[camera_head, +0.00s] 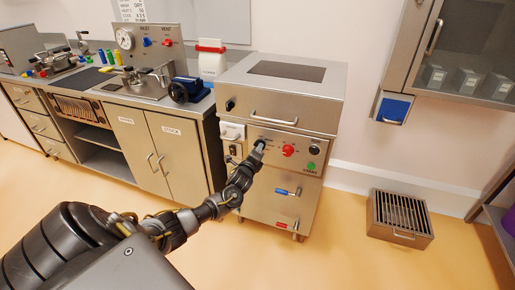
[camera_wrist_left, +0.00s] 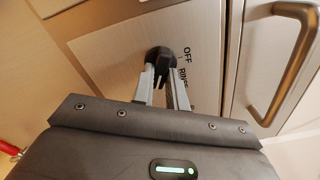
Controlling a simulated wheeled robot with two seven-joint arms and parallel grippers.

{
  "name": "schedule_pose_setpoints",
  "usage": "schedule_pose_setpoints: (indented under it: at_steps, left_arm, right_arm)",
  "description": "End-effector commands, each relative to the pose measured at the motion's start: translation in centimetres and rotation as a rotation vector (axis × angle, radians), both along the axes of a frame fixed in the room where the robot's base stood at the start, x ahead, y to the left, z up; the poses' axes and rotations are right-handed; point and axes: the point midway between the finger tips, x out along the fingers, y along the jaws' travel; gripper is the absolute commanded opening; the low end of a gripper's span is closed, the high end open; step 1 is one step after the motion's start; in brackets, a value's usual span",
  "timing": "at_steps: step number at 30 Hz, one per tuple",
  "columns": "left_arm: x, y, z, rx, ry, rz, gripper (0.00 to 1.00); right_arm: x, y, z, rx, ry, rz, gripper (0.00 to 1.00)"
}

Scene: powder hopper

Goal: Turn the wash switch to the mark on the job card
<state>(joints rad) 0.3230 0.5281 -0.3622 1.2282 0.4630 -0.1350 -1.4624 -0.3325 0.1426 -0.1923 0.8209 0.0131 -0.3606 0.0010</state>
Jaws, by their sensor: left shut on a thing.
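The wash switch is a black knob (camera_wrist_left: 160,58) on a pale plate, with the words OFF and RINSE printed beside it in the left wrist view. My left gripper (camera_wrist_left: 161,76) is shut on this knob, one finger on each side. In the head view the left gripper (camera_head: 260,147) reaches the front panel of the steel machine (camera_head: 255,180) and mostly hides the switch. The knob's pointer and any further marks are hidden or unclear. A printed sheet (camera_head: 132,10) hangs on the back wall; I cannot tell if it is the job card. My right gripper is not in view.
On the same panel are a red knob (camera_head: 288,150), a black knob (camera_head: 314,150) and a green button (camera_head: 311,166). A bar handle (camera_head: 273,119) sticks out above, and a blue-handled lever (camera_head: 287,191) below. A floor grate (camera_head: 400,215) stands right of the machine.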

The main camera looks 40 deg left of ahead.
Motion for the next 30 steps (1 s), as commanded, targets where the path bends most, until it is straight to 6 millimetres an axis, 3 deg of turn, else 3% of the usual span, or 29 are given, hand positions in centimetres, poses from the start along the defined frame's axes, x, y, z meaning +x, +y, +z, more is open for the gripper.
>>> schedule_pose_setpoints:
  at_steps: [8,30]
  left_arm:
    - [0.0,0.0,0.1,0.175,0.061,-0.001,0.0]
    - [0.0,0.0,-0.2,0.288,0.101,-0.002,0.0]
  right_arm:
    - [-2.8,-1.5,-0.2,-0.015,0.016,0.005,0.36]
    - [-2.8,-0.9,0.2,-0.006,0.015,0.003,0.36]
